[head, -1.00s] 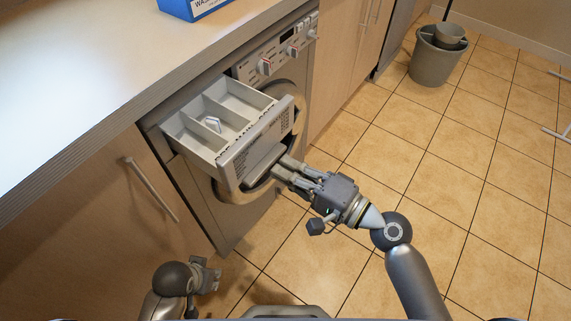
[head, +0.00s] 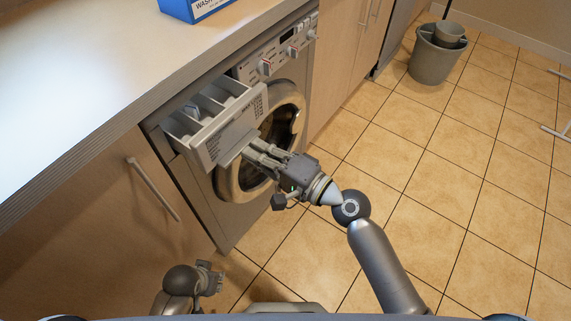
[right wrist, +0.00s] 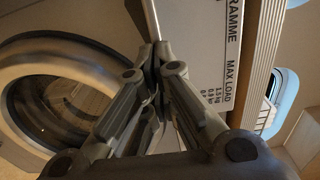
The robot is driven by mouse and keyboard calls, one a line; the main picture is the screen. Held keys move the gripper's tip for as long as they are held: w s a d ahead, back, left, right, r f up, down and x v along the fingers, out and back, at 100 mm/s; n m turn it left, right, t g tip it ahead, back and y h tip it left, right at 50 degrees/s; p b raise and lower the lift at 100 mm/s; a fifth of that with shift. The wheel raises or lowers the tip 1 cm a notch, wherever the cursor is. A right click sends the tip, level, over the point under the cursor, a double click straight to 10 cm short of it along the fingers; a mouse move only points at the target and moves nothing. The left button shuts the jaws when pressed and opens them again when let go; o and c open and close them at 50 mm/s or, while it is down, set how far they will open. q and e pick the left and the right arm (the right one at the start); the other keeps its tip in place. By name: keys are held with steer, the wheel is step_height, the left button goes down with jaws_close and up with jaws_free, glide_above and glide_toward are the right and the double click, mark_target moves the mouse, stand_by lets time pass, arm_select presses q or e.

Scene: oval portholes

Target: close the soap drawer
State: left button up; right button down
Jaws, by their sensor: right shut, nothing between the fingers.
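The soap drawer (head: 232,124) sticks part way out of the top left of the washing machine (head: 292,85). Its light grey compartments show behind the printed front, with a small pale piece in one of them. My right gripper (head: 250,147) is shut and empty, its fingertips at the lower part of the drawer front. In the right wrist view the shut fingertips (right wrist: 155,52) are against or very near the drawer front (right wrist: 235,50); contact is not clear. My left gripper (head: 215,278) hangs low by the cabinet, away from the drawer; its finger opening is unclear.
The worktop (head: 110,85) overhangs the drawer's side, with a blue and white box (head: 195,8) on it. The round door (head: 285,115) is below the drawer. A cabinet handle (head: 153,188) is at left. A bucket (head: 436,58) stands far off; the tiled floor is mostly clear.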

steer(key=x, duration=0.8)
steer(key=shift+w+a, duration=0.2)
steer(key=shift+a, duration=0.1)
steer(key=shift+w+a, duration=0.15)
arm_select(q)
steer(key=shift+d+r, duration=0.15)
steer(key=shift+r, duration=0.2)
arm_select(e)
steer(key=shift+r, duration=0.2)
